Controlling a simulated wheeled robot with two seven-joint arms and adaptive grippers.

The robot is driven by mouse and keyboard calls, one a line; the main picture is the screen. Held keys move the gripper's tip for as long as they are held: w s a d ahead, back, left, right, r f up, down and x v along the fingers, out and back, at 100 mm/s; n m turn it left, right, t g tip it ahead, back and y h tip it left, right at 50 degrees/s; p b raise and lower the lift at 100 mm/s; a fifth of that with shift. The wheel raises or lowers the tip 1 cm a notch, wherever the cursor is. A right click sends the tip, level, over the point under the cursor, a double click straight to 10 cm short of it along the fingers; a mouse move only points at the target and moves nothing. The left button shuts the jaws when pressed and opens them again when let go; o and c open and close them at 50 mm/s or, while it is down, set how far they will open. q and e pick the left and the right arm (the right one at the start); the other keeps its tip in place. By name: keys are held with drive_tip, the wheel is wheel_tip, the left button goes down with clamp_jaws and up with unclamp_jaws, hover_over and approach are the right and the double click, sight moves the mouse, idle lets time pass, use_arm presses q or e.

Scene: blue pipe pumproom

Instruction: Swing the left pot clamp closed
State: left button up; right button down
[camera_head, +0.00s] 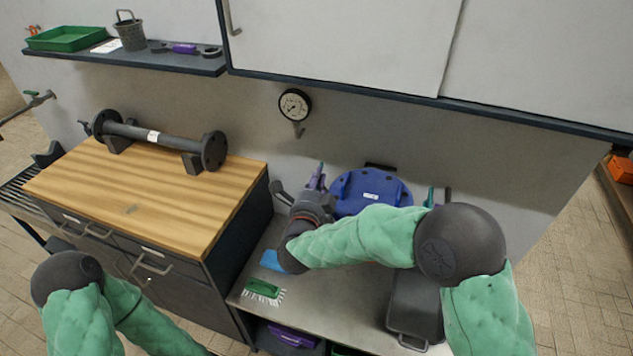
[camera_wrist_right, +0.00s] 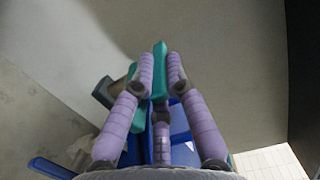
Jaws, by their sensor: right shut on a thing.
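The blue pot (camera_head: 368,192) stands on the metal bench against the wall, its round blue top carrying a white label. My right gripper (camera_head: 317,180) is at the pot's left side, with purple fingers pointing toward the wall. In the right wrist view its fingers (camera_wrist_right: 160,72) are shut on a teal bar, the left pot clamp (camera_wrist_right: 159,58), with blue pot parts (camera_wrist_right: 180,122) behind. The gripper hides most of this clamp in the head view. Another teal clamp (camera_head: 430,197) shows at the pot's right side. My left arm is at lower left; its gripper is out of view.
The metal bench (camera_head: 325,318) carries a green brush (camera_head: 264,288), a blue item (camera_head: 271,260) and a dark grey box (camera_head: 415,312). A pressure gauge (camera_head: 295,105) hangs above on the wall. A wooden-topped cabinet (camera_head: 150,215) bears a flanged pipe (camera_head: 155,137).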

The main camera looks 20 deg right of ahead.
drive_tip(key=shift+s+d+f+n+t+y+b, duration=0.15)
drive_tip(key=shift+n+t+y+b, duration=0.2)
drive_tip(key=shift+n+y+b, duration=0.55)
drive_tip(key=shift+w+d+r+n+t+y+b, duration=0.1)
drive_tip(key=shift+n+t+y+b, duration=0.25)
drive_tip(key=shift+n+y+b, duration=0.55)
drive_tip(key=shift+m+y, duration=0.3)
drive_tip(key=shift+y, duration=0.1)
drive_tip(key=c, duration=1.2)
unclamp_jaws()
drive_tip(key=shift+c, duration=0.2)
drive_tip(key=s+a, duration=0.2)
drive_tip(key=s, duration=1)
drive_tip(key=shift+a, duration=0.2)
drive_tip(key=shift+w, duration=0.1)
